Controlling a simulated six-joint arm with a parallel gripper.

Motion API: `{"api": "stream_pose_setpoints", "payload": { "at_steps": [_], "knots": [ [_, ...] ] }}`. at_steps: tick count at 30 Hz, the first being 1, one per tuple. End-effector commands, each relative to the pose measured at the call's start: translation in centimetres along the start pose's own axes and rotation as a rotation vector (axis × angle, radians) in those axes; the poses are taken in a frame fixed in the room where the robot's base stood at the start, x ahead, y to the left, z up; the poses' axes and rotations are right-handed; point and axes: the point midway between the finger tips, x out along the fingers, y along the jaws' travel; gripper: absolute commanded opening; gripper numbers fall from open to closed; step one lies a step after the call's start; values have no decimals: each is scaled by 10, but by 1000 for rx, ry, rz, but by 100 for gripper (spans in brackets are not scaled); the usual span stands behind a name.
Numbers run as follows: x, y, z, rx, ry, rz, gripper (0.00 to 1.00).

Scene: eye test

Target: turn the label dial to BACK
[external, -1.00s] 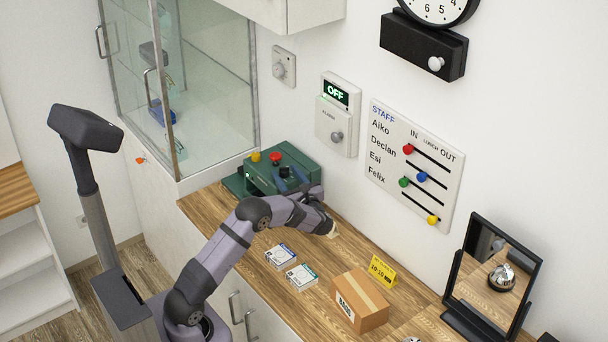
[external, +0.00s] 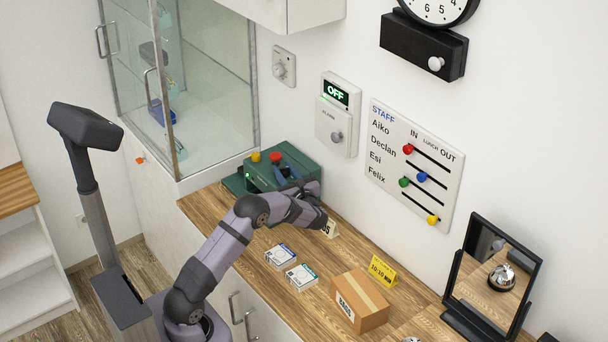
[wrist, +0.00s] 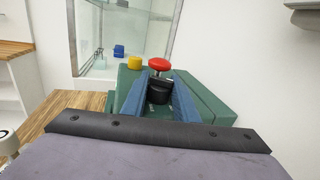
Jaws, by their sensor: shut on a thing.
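The label dial is a black knob (wrist: 160,88) on the sloped face of a green machine (wrist: 205,100). In the wrist view it sits between the two blue fingers of my gripper (wrist: 160,82), which are shut on it. Small pale marks show beside the knob, too small to read, so I cannot tell which word it points to. In the external view my gripper (external: 288,178) reaches over the right part of the machine (external: 305,162) and hides the knob.
A red button (wrist: 159,64) and a yellow button (wrist: 134,62) stand just beyond the knob. A glass cabinet (external: 205,90) is at the left. Two card packs (external: 281,257), a cardboard box (external: 360,300) and a yellow sign (external: 382,271) stand on the counter, right of the machine.

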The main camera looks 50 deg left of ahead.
Motion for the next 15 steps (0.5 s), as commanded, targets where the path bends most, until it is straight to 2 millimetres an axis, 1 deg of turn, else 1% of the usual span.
{"api": "stream_pose_setpoints", "payload": {
  "at_steps": [5, 15],
  "knots": [
    [1, 2, -1, -5, 1, -79, 4],
    [2, 2, -3, -12, 13, -311, 4]
  ]
}}
